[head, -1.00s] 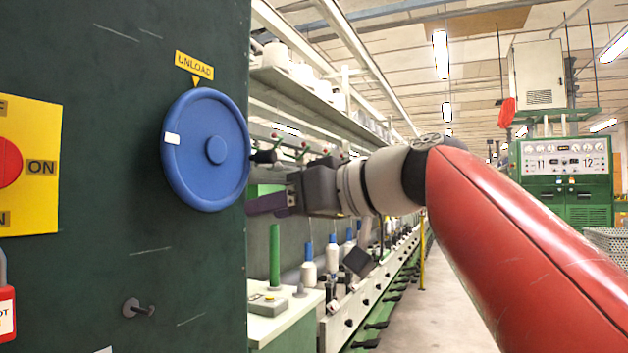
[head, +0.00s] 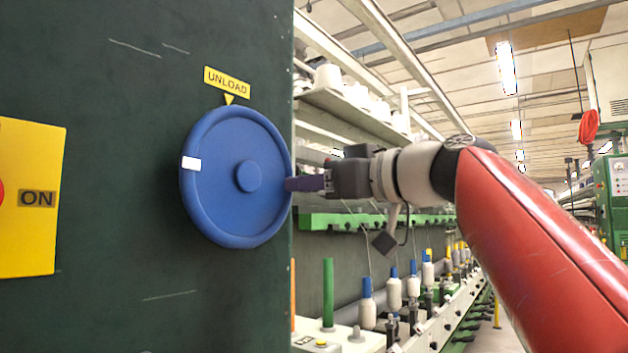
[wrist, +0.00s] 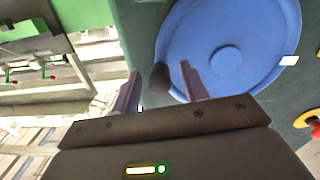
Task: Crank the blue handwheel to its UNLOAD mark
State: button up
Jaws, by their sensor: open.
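The blue handwheel (head: 215,205) is mounted on a dark green panel, with a round hub in its middle. A white mark (head: 190,163) sits on its rim at the left, well away from the yellow UNLOAD label (head: 227,82) and its pointer above the wheel. My gripper (head: 292,184) is at the wheel's right edge, with purple fingers. In the wrist view, the wheel's dark crank knob (wrist: 160,78) stands between the two open fingers (wrist: 160,85); I cannot tell whether they touch it. In the head view the knob is hidden by the gripper.
A yellow ON plate (head: 30,235) is on the panel (head: 120,130) at the left. A long spinning frame with bobbins (head: 394,292) runs behind my arm at the right. An aisle (head: 495,340) lies at the lower right.

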aim_at(248, 246)
jog(key=shift+w+a, duration=0.1)
jog(key=shift+a, duration=0.1)
jog(key=shift+c, duration=0.2)
grip_shut()
jog(key=shift+f, duration=0.1)
jog(key=shift+s+a+f+m+g+b, duration=0.25)
jog(key=shift+s+a+f+m, duration=0.85)
jog(key=shift+m, duration=1.75)
jog(key=shift+s+a+f+m+b, duration=0.55)
jog(key=shift+s+f+m, duration=0.85)
jog(key=shift+m, duration=1.4)
jog(key=shift+s+a+f+m+g+b, duration=0.2)
jog(key=shift+s+a+f+m, duration=1.1)
jog(key=shift+m, duration=1.55)
jog(key=shift+w+d+f, duration=0.3)
jog(key=shift+w+f, duration=0.05)
